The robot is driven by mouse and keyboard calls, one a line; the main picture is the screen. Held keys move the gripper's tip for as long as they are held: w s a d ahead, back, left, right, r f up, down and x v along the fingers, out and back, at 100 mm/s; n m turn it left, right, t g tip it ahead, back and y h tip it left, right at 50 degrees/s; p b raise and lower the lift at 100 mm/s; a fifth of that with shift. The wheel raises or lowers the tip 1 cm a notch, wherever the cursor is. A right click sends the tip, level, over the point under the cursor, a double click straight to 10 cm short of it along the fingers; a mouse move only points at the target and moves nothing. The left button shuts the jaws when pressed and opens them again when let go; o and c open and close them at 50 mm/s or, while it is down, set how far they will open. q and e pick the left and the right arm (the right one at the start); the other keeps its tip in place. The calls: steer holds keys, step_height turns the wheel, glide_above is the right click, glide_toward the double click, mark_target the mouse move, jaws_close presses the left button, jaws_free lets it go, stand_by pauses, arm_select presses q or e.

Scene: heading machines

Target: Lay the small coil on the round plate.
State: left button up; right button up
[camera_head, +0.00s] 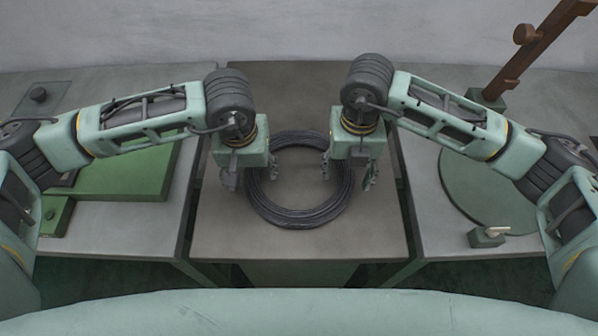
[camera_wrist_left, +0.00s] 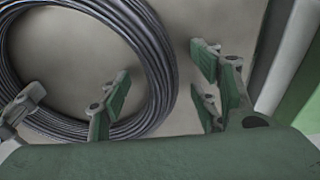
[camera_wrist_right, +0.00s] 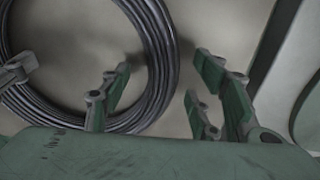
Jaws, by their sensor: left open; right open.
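The small coil (camera_head: 298,218), a ring of dark wire, lies flat on the middle table. The round plate (camera_head: 480,196), a flat grey-green disc, is on the right table, partly hidden behind my right arm. My left gripper (camera_head: 250,177) is open at the coil's left side, pointing down. My right gripper (camera_head: 348,175) is open at its right side. In the left wrist view the coil (camera_wrist_left: 155,60) runs between the open fingers, one inside the ring and others outside. The right wrist view shows the coil (camera_wrist_right: 158,50) likewise between open fingers. Contact with the wire cannot be told.
The middle table (camera_head: 235,235) is bare around the coil. A green block (camera_head: 125,180) is on the left table. A brown slanted post (camera_head: 535,50) rises behind the plate, and a small block with a pale lever (camera_head: 487,237) sits at its front edge. Gaps separate the tables.

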arm_select(q)
steer(key=shift+c, duration=0.4)
arm_select(e)
steer(key=shift+c, duration=0.4)
arm_select(q)
steer(key=shift+d, duration=0.15)
steer(key=c, duration=1.3)
arm_select(e)
steer(key=shift+a, duration=0.15)
steer(key=c, duration=1.3)
arm_select(q)
jaws_close()
arm_select(e)
jaws_close()
